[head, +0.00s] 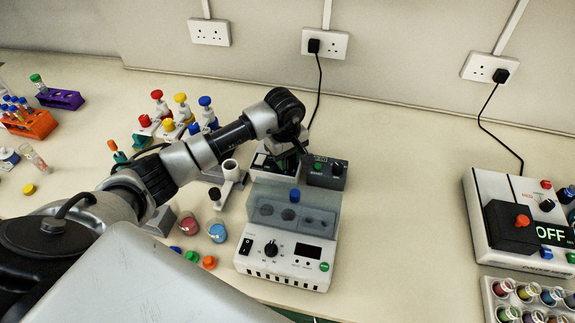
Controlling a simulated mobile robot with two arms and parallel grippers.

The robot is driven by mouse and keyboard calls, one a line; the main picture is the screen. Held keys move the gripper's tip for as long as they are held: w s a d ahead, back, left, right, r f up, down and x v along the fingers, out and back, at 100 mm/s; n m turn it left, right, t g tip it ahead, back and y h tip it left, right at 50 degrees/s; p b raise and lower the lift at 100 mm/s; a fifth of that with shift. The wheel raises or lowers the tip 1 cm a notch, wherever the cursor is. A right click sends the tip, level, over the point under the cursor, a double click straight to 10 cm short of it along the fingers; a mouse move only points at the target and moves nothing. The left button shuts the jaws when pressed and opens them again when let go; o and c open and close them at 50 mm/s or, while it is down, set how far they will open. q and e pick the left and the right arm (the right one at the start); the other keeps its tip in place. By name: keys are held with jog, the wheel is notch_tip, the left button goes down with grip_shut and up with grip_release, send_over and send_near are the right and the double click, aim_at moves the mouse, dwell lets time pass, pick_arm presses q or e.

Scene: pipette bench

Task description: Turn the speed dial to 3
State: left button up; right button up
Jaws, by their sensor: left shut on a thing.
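My left arm reaches in from the left. Its gripper (301,149) points down behind the white block unit, beside a small dark box (327,174) with a black knob and a green mark on top. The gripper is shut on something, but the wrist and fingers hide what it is. A black dial (271,249) with marks around it is on the front of the white block unit (256,268), apart from the gripper. I cannot read which dial is labelled speed, nor any setting. My right gripper is out of view.
The unit's grey clear cover (262,194) has a blue knob. Pipettes with coloured tops (183,108) stand left of my arm; coloured caps (209,262) lie in front. At right are a white device showing OFF (551,233) and a tube rack (488,291). The bench between is clear.

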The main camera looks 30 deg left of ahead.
pick_arm(q)
jog(key=n+b, duration=0.2)
jog(key=n, duration=0.1)
jog(key=shift+f+b, duration=0.15)
jog(key=shift+b, duration=0.15)
jog(key=shift+n+b, duration=1.1)
jog(key=shift+n, duration=0.9)
jog(key=shift+r, duration=0.2)
jog(key=o, duration=0.9)
jog(key=r, duration=0.3)
jog(key=r+b, duration=0.1)
jog(key=r, duration=0.3)
jog(key=r+b, duration=0.1)
jog(key=r, duration=0.2)
jog(key=shift+s+r, duration=0.3)
jog(key=shift+r, duration=0.1)
